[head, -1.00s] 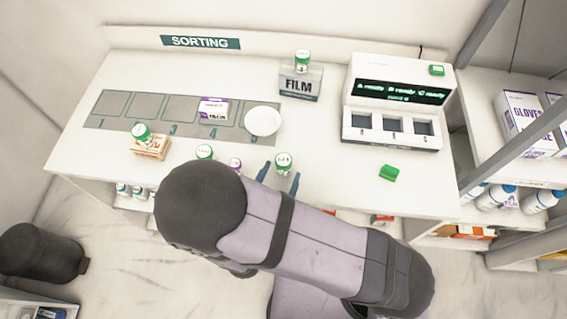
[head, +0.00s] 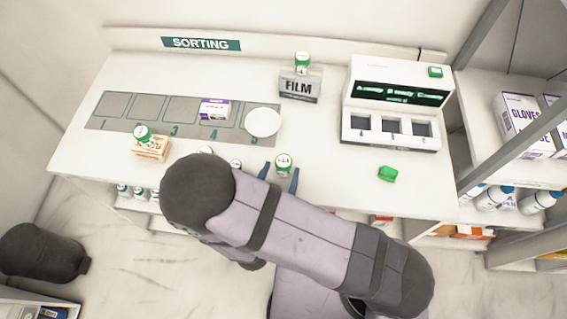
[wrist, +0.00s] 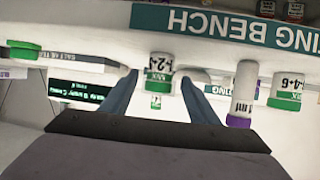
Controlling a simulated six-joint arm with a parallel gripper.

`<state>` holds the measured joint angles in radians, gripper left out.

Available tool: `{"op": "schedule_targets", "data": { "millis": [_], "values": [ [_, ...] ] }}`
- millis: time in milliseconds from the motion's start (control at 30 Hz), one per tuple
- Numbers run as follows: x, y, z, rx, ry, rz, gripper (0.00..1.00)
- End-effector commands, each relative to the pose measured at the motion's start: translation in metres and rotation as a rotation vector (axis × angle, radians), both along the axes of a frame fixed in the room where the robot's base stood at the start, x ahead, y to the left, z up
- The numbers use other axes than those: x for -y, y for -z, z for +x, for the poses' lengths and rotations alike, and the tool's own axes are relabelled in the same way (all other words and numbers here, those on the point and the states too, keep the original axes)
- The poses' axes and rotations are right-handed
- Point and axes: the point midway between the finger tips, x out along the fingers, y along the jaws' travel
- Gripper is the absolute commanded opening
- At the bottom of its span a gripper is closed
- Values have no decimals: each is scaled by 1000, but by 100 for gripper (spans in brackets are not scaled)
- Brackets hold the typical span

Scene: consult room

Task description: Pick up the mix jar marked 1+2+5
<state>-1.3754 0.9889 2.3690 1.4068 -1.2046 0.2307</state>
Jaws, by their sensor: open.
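A white mix jar with a green lid (head: 283,160) stands on the bench near its front edge. In the wrist view the jar (wrist: 158,68) appears upside down with its label partly readable as "1+2"; the last figure is unclear. My gripper (head: 280,178) is open, its two blue fingers on either side of the jar in the head view. In the wrist view my gripper (wrist: 158,82) has the jar in the gap between its fingertips, with visible space on both sides. Whether the fingers touch it is not visible.
A purple-capped vial (wrist: 242,95) and a green-lidded jar marked 4+6 (wrist: 287,88) stand beside it. A green block (head: 388,174) lies to the right, a white disc (head: 262,122) behind. A jar (head: 141,133) sits on a box at left. A three-slot machine (head: 392,115) stands behind.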

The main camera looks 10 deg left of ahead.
Motion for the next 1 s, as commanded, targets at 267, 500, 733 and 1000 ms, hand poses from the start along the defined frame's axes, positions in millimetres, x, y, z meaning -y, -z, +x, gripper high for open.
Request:
{"op": "schedule_targets", "data": {
  "millis": [267,500,733,1000],
  "values": [
    [5,11,28,0,4,0,55],
    [5,16,37,0,2,1,55],
    [5,16,36,0,0,1,41],
    [5,16,36,0,0,1,14]
  ]
}}
